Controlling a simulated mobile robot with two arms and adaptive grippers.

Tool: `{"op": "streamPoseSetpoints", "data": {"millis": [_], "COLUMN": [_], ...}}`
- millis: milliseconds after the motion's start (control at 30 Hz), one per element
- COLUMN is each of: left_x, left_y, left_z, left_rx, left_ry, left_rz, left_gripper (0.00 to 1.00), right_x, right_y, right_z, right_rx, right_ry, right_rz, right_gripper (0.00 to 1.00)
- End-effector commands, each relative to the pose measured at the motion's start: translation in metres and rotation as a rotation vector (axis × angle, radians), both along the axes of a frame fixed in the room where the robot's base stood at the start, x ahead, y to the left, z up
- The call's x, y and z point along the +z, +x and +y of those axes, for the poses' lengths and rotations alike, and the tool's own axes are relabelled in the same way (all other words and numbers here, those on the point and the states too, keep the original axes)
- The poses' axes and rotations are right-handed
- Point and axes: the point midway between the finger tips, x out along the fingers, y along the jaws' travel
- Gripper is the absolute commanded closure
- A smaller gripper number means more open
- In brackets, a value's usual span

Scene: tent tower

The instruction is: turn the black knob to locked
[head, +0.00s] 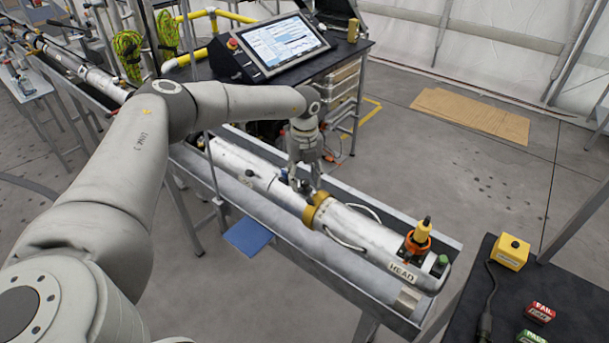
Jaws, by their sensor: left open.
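My left gripper (305,182) points down over the long white tube (357,226), just left of its yellow collar (316,210). Its fingers are open. A small dark knob-like part (306,187) shows between or just behind the fingertips; whether the fingers touch it, and which way it is turned, I cannot tell. Another small dark part (283,174) stands on the tube just left of the fingers. My right gripper is out of view.
The tube lies in a grey metal trough (285,222); an orange-yellow fitting (418,238) stands near its HEAD end. A tilted screen (279,43) stands behind. At right, a black table (563,287) holds a yellow box (510,251) and a red FAIL block (539,313).

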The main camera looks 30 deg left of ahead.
Motion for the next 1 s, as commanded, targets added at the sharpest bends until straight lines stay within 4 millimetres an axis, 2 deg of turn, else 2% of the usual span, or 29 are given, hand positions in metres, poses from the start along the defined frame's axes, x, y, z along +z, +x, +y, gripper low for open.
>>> {"op": "streamPoseSetpoints", "data": {"millis": [100, 433, 767, 1000], "left_x": [0.0, 0.0, 0.0, 0.0], "left_y": [0.0, 0.0, 0.0, 0.001], "left_z": [0.0, 0.0, 0.0, -0.001], "left_rx": [0.0, 0.0, -0.045, -0.191], "left_ry": [0.0, 0.0, -0.001, -0.001], "left_rz": [0.0, 0.0, 0.0, 0.0], "left_gripper": [0.58, 1.0, 1.0, 1.0], "right_x": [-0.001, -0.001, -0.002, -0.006], "right_y": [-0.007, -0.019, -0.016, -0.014], "right_z": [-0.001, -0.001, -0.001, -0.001], "right_rx": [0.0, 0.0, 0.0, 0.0], "right_ry": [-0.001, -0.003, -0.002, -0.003], "right_rz": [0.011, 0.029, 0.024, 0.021], "right_gripper": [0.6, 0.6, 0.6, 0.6]}}
